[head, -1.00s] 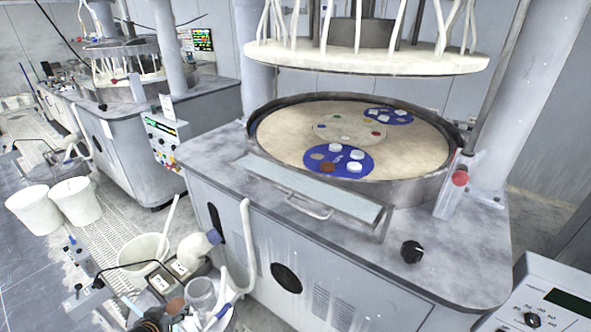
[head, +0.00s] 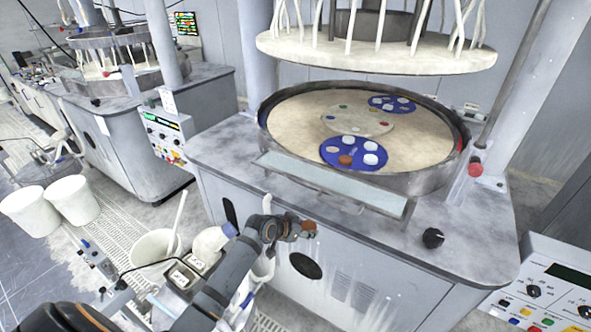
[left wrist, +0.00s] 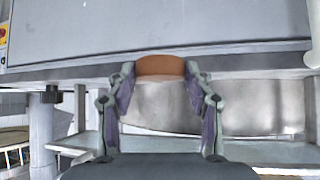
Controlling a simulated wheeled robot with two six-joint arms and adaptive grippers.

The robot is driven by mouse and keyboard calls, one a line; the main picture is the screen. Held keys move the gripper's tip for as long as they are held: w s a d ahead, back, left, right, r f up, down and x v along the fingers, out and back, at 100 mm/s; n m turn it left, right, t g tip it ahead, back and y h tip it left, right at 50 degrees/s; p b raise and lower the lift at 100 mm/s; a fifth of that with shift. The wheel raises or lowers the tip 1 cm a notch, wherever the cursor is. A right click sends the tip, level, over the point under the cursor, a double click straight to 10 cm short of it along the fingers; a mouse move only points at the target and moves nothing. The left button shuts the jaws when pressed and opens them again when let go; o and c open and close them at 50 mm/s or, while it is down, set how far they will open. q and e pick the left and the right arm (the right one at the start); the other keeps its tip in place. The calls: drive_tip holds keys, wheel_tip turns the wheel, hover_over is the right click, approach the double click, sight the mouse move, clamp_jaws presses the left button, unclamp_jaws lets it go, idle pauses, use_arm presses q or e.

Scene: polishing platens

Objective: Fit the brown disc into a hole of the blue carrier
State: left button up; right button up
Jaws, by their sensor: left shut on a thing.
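My left gripper (head: 300,231) is shut on a brown disc (head: 308,226) in front of the near machine, below its platen rim. In the left wrist view the brown disc (left wrist: 160,67) sits between the two fingertips of the left gripper (left wrist: 160,78). The near blue carrier (head: 355,151) lies on the tan platen (head: 425,150). It holds several white discs and another brown disc (head: 346,160) at its front. A pale spot at its left looks like an empty hole. A second blue carrier (head: 380,105) lies at the back. My right gripper is not in view.
A raised metal rim (head: 440,185) surrounds the platen, with a pale ledge (head: 330,183) in front. The white upper plate (head: 375,56) hangs above it. A control panel (head: 555,285) stands at the lower right, and white buckets (head: 72,200) stand at the left.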

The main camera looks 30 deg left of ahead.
use_arm(q)
drive_tip(key=a+r+p, duration=0.2)
drive_tip(key=a+r, duration=0.1)
drive_tip(key=r, duration=0.5)
drive_tip(key=w+a+r+p, duration=0.1)
drive_tip(key=a+r, duration=0.3)
drive_tip(key=r, duration=0.4)
drive_tip(key=shift+w+r+p, duration=0.25)
drive_tip(key=shift+p, duration=0.4)
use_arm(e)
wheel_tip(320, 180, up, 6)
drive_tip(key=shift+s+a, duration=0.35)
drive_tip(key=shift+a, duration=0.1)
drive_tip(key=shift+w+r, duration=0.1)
